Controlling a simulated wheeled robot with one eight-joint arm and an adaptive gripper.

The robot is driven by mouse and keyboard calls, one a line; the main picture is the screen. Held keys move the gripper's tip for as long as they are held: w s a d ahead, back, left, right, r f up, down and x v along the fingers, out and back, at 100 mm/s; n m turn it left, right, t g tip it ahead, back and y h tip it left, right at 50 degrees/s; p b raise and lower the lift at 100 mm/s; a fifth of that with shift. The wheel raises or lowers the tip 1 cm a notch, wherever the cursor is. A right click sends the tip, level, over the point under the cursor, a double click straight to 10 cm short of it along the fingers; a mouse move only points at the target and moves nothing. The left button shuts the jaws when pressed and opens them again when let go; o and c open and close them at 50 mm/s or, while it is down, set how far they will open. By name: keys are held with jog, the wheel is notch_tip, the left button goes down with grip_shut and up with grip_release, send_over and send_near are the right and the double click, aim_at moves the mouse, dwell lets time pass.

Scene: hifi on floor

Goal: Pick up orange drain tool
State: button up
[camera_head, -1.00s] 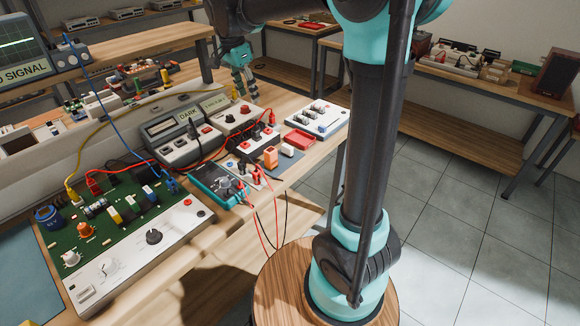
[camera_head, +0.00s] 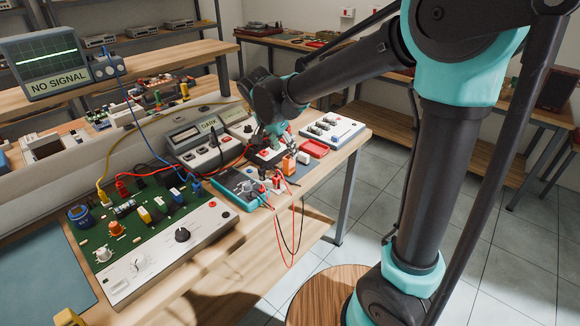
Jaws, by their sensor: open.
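A small upright orange block (camera_head: 289,165), which looks like the drain tool, stands near the right edge of the workbench beside a blue-grey mat. My gripper (camera_head: 274,138) reaches in from the upper right and points down, just behind and left of the orange block. It is open, and I see nothing held in it. The gripper partly covers the boxes behind it. Whether its fingers touch anything below is too small to tell.
A white block (camera_head: 303,158) stands close right of the orange block. A red tray (camera_head: 314,148) and a white switch panel (camera_head: 333,130) lie behind. A teal meter (camera_head: 240,186) with red and black leads is in front. A green circuit board (camera_head: 150,215) fills the left.

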aim_at(292, 164)
jog(key=x, duration=0.9)
jog(key=shift+w+d+f, duration=0.1)
jog(key=shift+w+f, duration=0.1)
jog(key=shift+w, duration=0.05)
grip_shut()
